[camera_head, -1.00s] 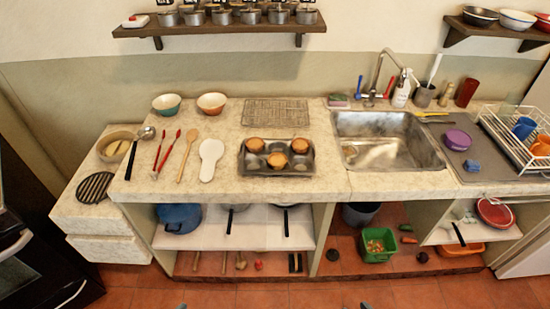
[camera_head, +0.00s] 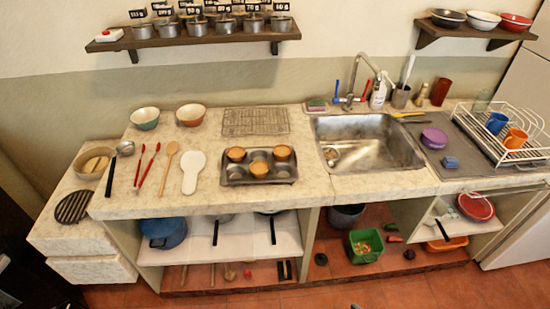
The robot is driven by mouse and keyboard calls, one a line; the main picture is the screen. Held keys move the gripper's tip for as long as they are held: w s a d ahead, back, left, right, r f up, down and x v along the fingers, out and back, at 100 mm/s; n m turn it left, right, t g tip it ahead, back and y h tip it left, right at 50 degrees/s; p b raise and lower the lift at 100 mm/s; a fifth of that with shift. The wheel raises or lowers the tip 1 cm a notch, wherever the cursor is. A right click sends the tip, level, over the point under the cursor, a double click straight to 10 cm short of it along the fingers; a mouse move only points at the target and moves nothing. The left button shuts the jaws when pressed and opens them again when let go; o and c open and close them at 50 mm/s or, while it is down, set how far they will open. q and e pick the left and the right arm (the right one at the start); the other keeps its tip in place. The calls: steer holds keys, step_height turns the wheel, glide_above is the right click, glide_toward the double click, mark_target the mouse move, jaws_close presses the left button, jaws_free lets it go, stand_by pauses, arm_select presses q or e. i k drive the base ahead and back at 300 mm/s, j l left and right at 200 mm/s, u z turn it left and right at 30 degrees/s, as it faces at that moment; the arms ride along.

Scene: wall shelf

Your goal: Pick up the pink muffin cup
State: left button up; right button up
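I cannot make out a pink muffin cup in the head view. A dark metal muffin tin (camera_head: 284,171) sits on the stone counter (camera_head: 330,188), left of the sink. It holds brown muffins in some of its wells: one at the back left (camera_head: 236,154), one at the front middle (camera_head: 259,169) and one at the back right (camera_head: 282,152). Any colour of cup around them is too small to tell. Neither of my grippers is in view.
A wire rack (camera_head: 256,121) lies behind the tin. A white spoon rest (camera_head: 193,172), wooden spoon and red tongs lie to its left. The sink (camera_head: 368,148) is to the right. A wall shelf (camera_head: 190,40) with several metal pots hangs above.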

mark_target(282, 152)
steer(key=l+u, duration=0.5)
steer(key=i+l+u, duration=0.1)
steer(key=l+u, duration=0.45)
steer(key=l, duration=0.4)
steer(key=k+l+u, duration=0.1)
steer(key=l, duration=0.35)
steer(key=k+l, duration=0.05)
